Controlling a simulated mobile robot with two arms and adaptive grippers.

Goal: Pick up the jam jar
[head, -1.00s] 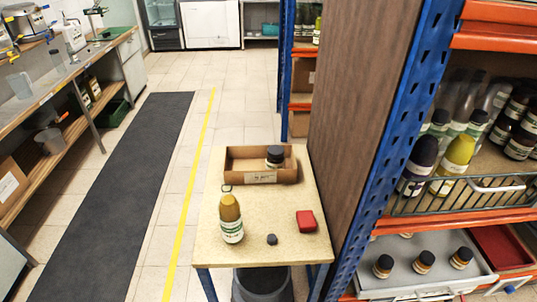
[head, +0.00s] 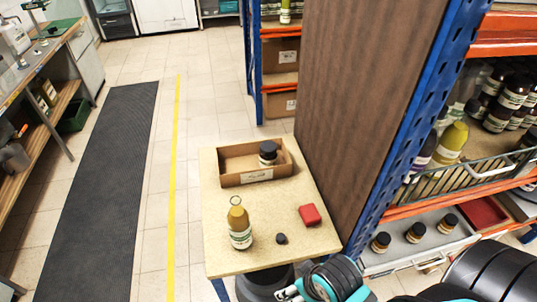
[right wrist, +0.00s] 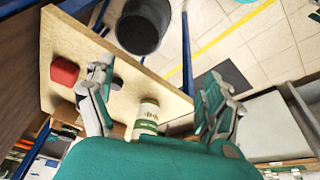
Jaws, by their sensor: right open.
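A small jar with a black lid and pale label (head: 268,153) stands upright in the right part of a shallow cardboard box (head: 233,182) on the small table (head: 225,260). It is the only jar on this table; I cannot read whether it is jam. My right gripper (right wrist: 160,78) is open and empty in the right wrist view, its fingers spread above the table's edge. In the head view my right arm (head: 335,278) shows at the bottom right, at the table's near corner, well short of the jar. My left gripper is not in view.
A yellow bottle with a ring on top (head: 240,229), a small dark piece (head: 281,239) and a red block (head: 310,215) stand on the table. The shelf's side panel (head: 365,110) rises close on the right. Jars stand in a grey tray (head: 400,257). A bin (right wrist: 143,28) is below.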

